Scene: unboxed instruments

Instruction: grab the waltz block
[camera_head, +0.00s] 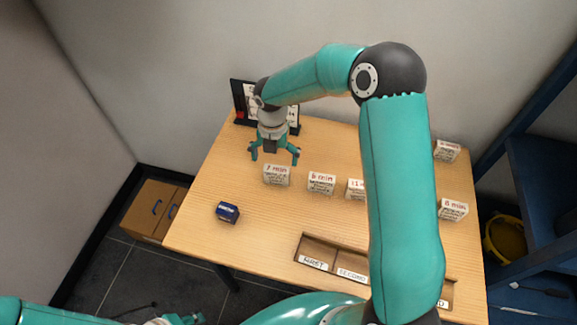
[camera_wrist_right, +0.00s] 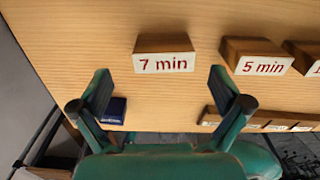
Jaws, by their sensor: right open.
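Several wooden blocks with white labels stand on the table; I cannot read the word waltz on any. A block marked 7 min (camera_head: 276,176) is just in front of my right gripper (camera_head: 274,157), which is open and empty. In the right wrist view, the 7 min block (camera_wrist_right: 164,60) lies beyond the open fingers (camera_wrist_right: 160,82), roughly centred between them. A 5 min block (camera_wrist_right: 256,60) is to its right, also in the head view (camera_head: 321,184). More labelled blocks are at right (camera_head: 447,151) (camera_head: 453,210). My left gripper (camera_head: 182,319) shows partly at the bottom edge.
A small dark blue block (camera_head: 228,212) lies at the table's left. A slotted wooden tray (camera_head: 301,243) labelled FIRST and SECOND is at the front, partly behind my right arm. A black framed board (camera_head: 238,95) stands at the back. Blue shelving (camera_head: 545,185) is at right.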

